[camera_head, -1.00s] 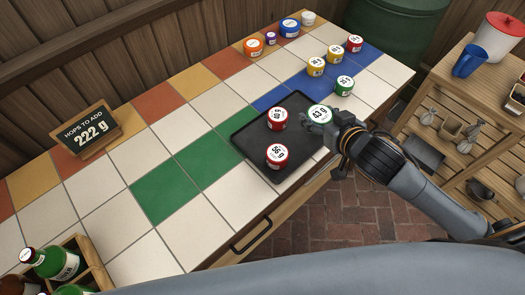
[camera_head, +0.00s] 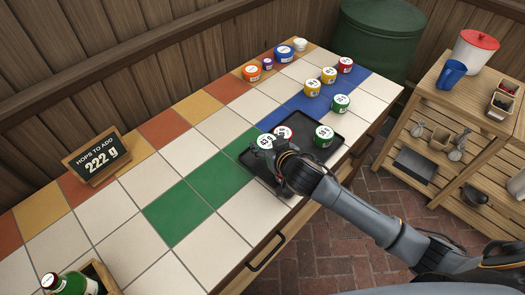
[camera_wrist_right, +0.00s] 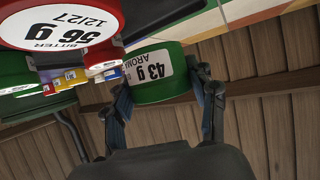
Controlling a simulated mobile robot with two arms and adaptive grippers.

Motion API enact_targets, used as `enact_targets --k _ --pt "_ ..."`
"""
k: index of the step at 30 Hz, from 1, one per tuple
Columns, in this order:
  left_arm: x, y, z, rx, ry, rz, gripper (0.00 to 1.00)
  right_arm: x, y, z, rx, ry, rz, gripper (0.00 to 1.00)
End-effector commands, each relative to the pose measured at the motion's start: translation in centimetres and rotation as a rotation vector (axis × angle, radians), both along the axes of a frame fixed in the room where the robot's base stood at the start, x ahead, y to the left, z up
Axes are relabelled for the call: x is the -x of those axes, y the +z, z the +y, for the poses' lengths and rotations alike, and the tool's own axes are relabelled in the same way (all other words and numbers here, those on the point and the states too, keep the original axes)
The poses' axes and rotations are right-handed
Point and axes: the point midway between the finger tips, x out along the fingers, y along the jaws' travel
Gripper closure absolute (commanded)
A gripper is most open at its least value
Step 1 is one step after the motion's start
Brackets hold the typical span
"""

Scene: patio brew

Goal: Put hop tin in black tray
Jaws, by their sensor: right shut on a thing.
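My right gripper (camera_head: 272,152) is shut on a green tin (camera_head: 264,140) with a white label, over the left part of the black tray (camera_head: 330,153). In the right wrist view the held tin (camera_wrist_right: 153,83) reads 43 g between the fingers. I cannot tell whether it touches the tray. A red tin (camera_head: 283,131) stands in the tray behind the gripper, and another green tin (camera_head: 323,140) stands at its right. A red 56 g tin (camera_wrist_right: 75,40) is close in the wrist view; my gripper hides it in the head view. My left gripper is out of view.
Orange (camera_head: 251,76), purple and blue tins are at the back. A sign (camera_head: 97,159) reads 222 g. A bottle crate (camera_head: 95,280) is at lower left. The tiles left of the tray are clear.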

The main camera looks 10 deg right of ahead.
Motion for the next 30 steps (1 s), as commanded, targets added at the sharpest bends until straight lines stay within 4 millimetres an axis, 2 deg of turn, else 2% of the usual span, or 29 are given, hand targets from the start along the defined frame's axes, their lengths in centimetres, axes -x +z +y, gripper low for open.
enact_targets --k 9,15,27,28,30 --pt "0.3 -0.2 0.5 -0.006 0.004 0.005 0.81 -1.8 -2.6 1.2 0.002 0.001 -0.001 0.74" --pt "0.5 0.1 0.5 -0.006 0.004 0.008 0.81 -1.6 -5.1 1.1 0.002 0.001 -0.001 0.74" --pt "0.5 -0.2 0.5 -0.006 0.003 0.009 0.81 -1.5 -5.8 1.1 -0.002 0.0 -0.001 0.74" --pt "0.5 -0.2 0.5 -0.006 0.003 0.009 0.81 -1.5 -5.7 1.1 0.0 0.001 0.0 0.39" --pt "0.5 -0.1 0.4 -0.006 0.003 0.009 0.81 -1.5 -5.6 1.1 0.0 0.001 0.0 0.24"
